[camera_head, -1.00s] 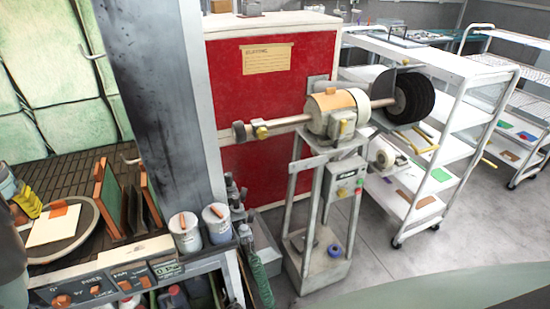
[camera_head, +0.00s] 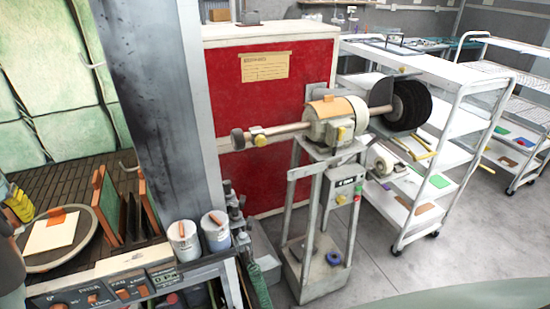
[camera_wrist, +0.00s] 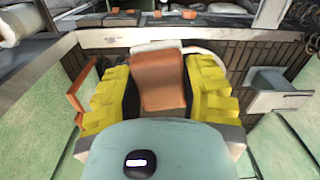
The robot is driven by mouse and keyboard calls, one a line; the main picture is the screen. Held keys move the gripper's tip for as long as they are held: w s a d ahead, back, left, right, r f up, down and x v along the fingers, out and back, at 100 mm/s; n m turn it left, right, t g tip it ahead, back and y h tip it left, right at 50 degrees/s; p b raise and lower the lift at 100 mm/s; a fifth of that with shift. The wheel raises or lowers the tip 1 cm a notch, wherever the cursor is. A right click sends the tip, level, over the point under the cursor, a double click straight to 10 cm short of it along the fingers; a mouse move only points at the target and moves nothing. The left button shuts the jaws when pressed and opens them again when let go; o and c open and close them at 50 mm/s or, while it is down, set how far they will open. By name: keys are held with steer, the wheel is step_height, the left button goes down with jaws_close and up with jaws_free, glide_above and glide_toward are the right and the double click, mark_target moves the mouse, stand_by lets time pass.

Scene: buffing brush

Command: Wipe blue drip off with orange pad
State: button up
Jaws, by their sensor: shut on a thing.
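In the wrist view, the orange pad (camera_wrist: 159,80) is between the two yellow fingers of my gripper (camera_wrist: 160,92), which is shut on it. In the head view, my gripper (camera_head: 20,204) is at the far left edge, partly cut off by the frame. An orange patch (camera_head: 57,215) shows just right of it, over the upper edge of a pale square sheet (camera_head: 52,235) on a round plate. I cannot make out a blue drip for sure. A blue ring-like thing (camera_head: 334,259) sits on the base of the buffing stand (camera_head: 318,275).
Two cans, one whitish (camera_head: 183,243) and one bluish-grey (camera_head: 216,234), stand by the pillar (camera_head: 150,110). Upright orange-edged panels (camera_head: 104,205) stand close right of the plate. The buffing motor (camera_head: 337,119) and a white cart (camera_head: 445,130) are at right. Open floor lies between.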

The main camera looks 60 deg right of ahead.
steer(key=shift+w+a+r, duration=0.15)
steer(key=shift+r, duration=0.55)
steer(key=shift+r, duration=0.1)
steer(key=shift+a+r+n, duration=0.1)
steer(key=shift+r+n, duration=0.2)
steer(key=shift+a+r, duration=0.15)
steer(key=shift+r, duration=0.1)
steer(key=shift+a+r, duration=0.1)
steer(key=shift+r, duration=0.05)
